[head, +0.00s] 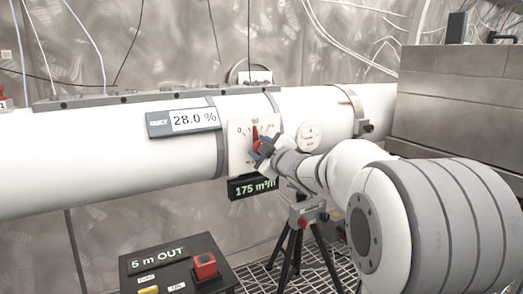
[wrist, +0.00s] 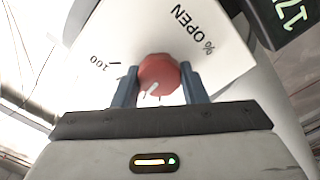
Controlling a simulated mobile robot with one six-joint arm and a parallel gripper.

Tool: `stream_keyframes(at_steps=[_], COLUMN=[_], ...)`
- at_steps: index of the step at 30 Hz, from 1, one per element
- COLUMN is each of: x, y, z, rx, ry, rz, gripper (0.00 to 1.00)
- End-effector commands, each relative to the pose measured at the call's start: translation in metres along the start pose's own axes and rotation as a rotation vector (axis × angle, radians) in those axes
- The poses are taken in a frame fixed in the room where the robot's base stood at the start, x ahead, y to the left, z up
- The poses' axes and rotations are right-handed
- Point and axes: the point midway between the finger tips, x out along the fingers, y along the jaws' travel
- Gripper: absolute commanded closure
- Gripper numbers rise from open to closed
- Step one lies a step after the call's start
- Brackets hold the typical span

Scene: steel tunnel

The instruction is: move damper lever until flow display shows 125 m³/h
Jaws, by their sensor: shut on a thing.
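The damper lever (head: 255,133) is red and sits on a white dial plate (head: 235,152) on the side of the white duct. Its red end (wrist: 158,73) shows in the wrist view between two blue fingers. My gripper (head: 263,150) is shut on the lever, and its jaws (wrist: 160,84) partly hide it. The plate in the wrist view (wrist: 205,62) carries the words "% OPEN" and the mark "100". The flow display (head: 252,188) hangs below the plate and reads 175 m³/h. It is partly cut off in the wrist view (wrist: 287,18).
A display reading 28.0 % (head: 183,121) is on the duct left of the plate. A round gauge (head: 311,136) is right of it. A tripod (head: 297,240) stands below. A control box (head: 178,268) reading "5 m OUT" has a red button (head: 205,266). Metal cases (head: 460,100) stand at right.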

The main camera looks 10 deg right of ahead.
Motion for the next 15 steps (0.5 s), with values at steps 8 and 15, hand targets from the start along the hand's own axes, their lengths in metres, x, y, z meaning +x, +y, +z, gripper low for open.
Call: stream_keyframes(at_steps=[8, 15], x=[0.0, 0.0], y=[0.0, -0.0001], z=[-0.0001, -0.0001], rx=[0.0, 0.0], ry=[0.0, 0.0], rz=[0.0, 0.0], gripper=[0.84, 0.44])
